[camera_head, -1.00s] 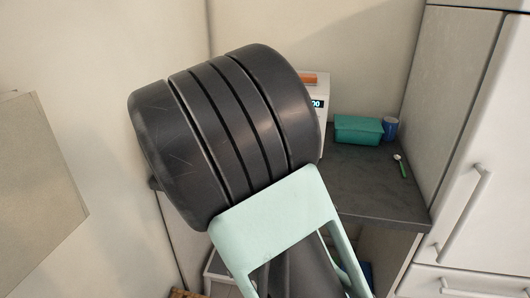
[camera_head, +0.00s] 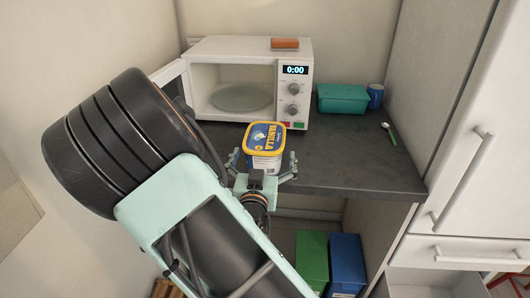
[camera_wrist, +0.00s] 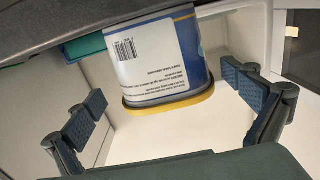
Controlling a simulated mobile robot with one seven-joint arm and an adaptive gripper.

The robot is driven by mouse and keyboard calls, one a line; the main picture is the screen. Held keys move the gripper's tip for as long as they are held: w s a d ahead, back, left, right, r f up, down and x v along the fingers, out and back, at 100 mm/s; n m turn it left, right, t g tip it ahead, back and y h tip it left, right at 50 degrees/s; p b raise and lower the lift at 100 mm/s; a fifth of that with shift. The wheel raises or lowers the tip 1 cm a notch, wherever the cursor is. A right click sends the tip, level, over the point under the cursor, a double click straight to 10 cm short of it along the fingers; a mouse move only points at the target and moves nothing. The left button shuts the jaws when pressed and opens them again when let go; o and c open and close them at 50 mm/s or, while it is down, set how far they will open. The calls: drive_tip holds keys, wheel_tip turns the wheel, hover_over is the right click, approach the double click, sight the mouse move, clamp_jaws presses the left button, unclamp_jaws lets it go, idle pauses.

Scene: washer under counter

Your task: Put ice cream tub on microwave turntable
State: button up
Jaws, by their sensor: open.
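The ice cream tub (camera_head: 265,148), white and blue with a yellow-rimmed vanilla lid, is in front of the microwave (camera_head: 240,48), by the dark counter. My gripper (camera_head: 263,166) is at its near side, with its fingers spread apart. In the wrist view the tub (camera_wrist: 165,62) shows upside down, yellow rim lowest, between and beyond the open fingers (camera_wrist: 168,110), with gaps on both sides. The microwave is open, its door (camera_head: 170,74) swung out left, partly behind my arm. The round glass turntable (camera_head: 240,98) lies inside, bare where visible. The tub's base is hidden.
A teal container (camera_head: 342,99) and a blue cup (camera_head: 375,96) stand right of the microwave. A green-handled spoon (camera_head: 389,133) lies on the counter (camera_head: 345,160). A brown block (camera_head: 285,43) rests on the microwave. Green and blue boxes stand below. The counter's right part is mostly clear.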

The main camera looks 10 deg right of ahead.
drive_tip(key=shift+a+x, duration=0.1)
drive_tip(key=shift+x, duration=1.5)
drive_tip(key=shift+a+x, duration=0.15)
drive_tip(key=shift+x, duration=1.45)
drive_tip(key=shift+f, duration=0.15)
